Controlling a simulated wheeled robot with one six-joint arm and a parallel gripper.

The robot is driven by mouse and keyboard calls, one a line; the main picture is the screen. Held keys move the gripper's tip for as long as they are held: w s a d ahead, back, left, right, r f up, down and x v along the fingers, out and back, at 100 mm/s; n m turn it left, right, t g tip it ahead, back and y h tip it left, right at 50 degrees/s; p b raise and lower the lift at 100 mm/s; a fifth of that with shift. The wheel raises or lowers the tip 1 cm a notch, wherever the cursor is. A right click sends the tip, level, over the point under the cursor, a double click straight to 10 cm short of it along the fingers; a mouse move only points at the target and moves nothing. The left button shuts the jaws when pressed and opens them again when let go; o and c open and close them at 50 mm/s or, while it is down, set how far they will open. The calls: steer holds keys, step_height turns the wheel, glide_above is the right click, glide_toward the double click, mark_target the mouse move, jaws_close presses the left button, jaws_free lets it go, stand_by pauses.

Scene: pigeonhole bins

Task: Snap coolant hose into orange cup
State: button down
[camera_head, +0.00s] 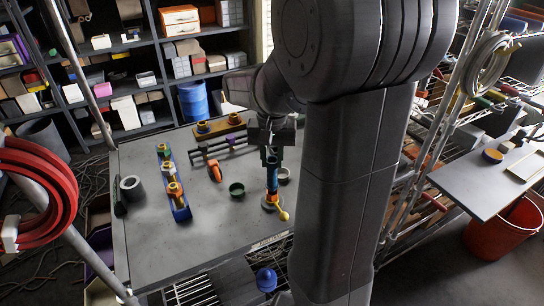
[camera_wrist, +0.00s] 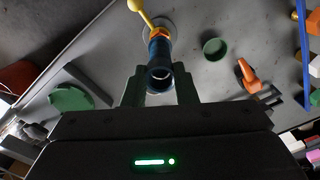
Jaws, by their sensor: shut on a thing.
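The coolant hose (camera_head: 272,180) is a dark blue, upright tube, and it also shows in the wrist view (camera_wrist: 159,50). My gripper (camera_head: 271,153) is shut on its upper part, with green fingers on both sides of its open top in the wrist view (camera_wrist: 159,90). The orange cup (camera_head: 271,199) is at the lower end of the hose, on a grey round base; its edge shows past the hose in the wrist view (camera_wrist: 158,34). The lower end meets the cup, but I cannot tell whether it is seated. A yellow ball-ended lever (camera_head: 284,215) sticks out beside the cup.
On the grey table (camera_head: 150,245), a green cup (camera_head: 237,189) and an orange clip-like piece (camera_head: 214,172) stand left of the hose. Farther left are a blue rail (camera_head: 182,213) with several fittings and a grey ring (camera_head: 131,187). The front left of the table is clear.

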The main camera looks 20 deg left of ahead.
steer(key=shift+f+b, duration=0.75)
steer(key=shift+f, duration=0.5)
steer(key=c, duration=1.1)
jaws_free()
steer(key=shift+r, duration=0.1)
step_height(320, 180, up, 5)
steer(key=p, duration=0.4)
step_height(320, 180, up, 14)
steer(key=shift+f+b, duration=0.1)
steer(key=shift+b, duration=0.35)
